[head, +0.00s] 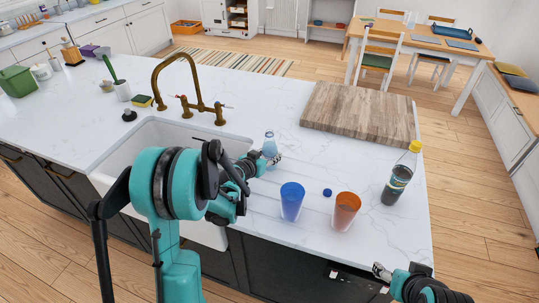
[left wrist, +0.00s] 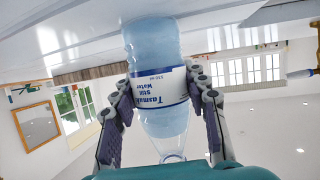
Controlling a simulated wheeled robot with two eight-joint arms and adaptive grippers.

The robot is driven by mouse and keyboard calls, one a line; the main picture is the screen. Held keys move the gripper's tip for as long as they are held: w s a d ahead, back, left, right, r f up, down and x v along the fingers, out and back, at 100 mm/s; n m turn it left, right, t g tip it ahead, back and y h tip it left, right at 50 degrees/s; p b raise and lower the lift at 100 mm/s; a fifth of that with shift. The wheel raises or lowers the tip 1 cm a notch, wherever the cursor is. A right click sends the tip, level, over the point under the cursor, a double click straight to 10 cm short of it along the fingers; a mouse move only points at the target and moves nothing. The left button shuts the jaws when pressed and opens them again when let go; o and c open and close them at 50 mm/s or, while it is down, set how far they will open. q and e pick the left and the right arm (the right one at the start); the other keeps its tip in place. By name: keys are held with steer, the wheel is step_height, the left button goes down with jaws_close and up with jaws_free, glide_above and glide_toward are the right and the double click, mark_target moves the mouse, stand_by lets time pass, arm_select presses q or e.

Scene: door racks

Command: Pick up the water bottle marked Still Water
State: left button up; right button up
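The water bottle (head: 269,146) is clear blue and stands upright on the counter right of the sink. In the left wrist view the bottle (left wrist: 158,88) appears upside down, and its white and blue label reads "Tasmania Still Water". My left gripper (head: 266,162) is at the bottle's lower part in the head view. In the left wrist view its fingers (left wrist: 160,88) lie against both sides of the bottle at the label, so it looks shut on it. My right gripper (head: 382,271) is low at the counter's front edge, apart from the bottle; its finger opening is hard to see.
A blue cup (head: 291,202), an orange cup (head: 345,212) and a small blue cap (head: 327,192) stand to the right. A dark bottle with a yellow cap (head: 400,176) is near the right edge. A wooden board (head: 358,112) lies behind. The sink (head: 150,143) and brass faucet (head: 190,103) are left.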

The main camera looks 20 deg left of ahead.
mark_target(266, 148)
arm_select(q)
steer(key=c, duration=0.4)
steer(key=shift+r, duration=0.15)
steer(key=shift+r+p, duration=0.85)
steer(key=shift+r, duration=1.1)
steer(key=shift+s+d+r+p, duration=0.45)
steer(key=shift+d+r, duration=0.65)
steer(key=shift+d, duration=0.8)
steer(key=shift+s+d+r+p, duration=0.2)
steer(key=shift+d+r+p, duration=0.3)
steer(key=shift+d+r, duration=1)
steer(key=shift+s+d+r+p, duration=0.45)
steer(key=shift+d+r, duration=0.3)
steer(key=shift+d, duration=1.5)
